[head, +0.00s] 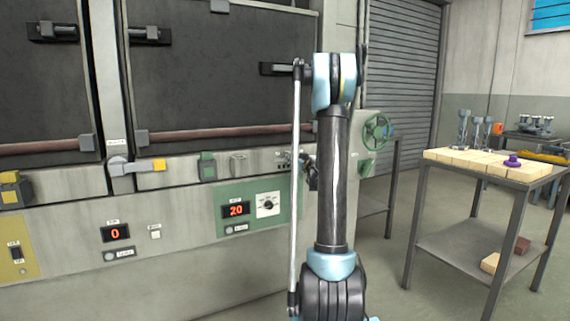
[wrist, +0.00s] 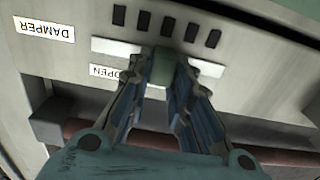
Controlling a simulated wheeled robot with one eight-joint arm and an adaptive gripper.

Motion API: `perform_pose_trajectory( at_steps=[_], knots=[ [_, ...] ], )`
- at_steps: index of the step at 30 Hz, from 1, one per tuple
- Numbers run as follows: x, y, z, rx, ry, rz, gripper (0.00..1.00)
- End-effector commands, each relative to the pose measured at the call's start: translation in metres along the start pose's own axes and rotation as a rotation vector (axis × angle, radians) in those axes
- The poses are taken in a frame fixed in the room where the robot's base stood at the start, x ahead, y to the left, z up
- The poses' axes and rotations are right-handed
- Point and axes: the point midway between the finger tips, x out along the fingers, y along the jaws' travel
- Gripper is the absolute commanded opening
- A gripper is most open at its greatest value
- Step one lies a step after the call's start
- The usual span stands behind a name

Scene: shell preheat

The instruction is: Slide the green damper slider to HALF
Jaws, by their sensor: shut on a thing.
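The green damper slider (wrist: 162,66) shows in the wrist view, on a white track strip (wrist: 112,47) in a pale panel. My gripper (wrist: 161,84) is shut on it, with a finger on either side. The slider stands roughly midway along the visible strip. The DAMPER label (wrist: 46,30) and the OPEN label (wrist: 105,72) are both at the picture's left. No HALF mark can be read; the fingers cover part of the panel. In the head view my gripper (head: 312,175) is partly behind my arm, and the slider cannot be made out.
Several dark slots (wrist: 168,26) line the panel beside the strip. A reddish bar (wrist: 265,153) runs near my fingers. In the head view, a green control panel (head: 261,190) reads 20, and a green handwheel (head: 377,132) is right of my arm. A table with pale blocks (head: 470,158) stands farther right.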

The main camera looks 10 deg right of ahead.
Motion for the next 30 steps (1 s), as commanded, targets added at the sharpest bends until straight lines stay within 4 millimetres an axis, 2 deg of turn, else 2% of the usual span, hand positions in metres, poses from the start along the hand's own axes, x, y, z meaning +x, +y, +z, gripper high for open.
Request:
perform_pose_trajectory(
  at_steps=[9,10,12,23,26,30],
  knots=[
    [0.000,0.003,0.000,0.001,0.000,0.000,0.00],
    [0.000,0.003,0.000,0.001,0.000,-0.001,0.26],
    [0.000,0.003,0.000,0.001,0.000,-0.001,0.40],
    [-0.001,0.003,0.000,0.000,0.000,0.000,0.40],
    [-0.008,0.004,0.000,0.000,0.000,0.001,0.40],
    [-0.028,0.003,0.000,0.000,0.000,0.001,0.40]
  ],
)
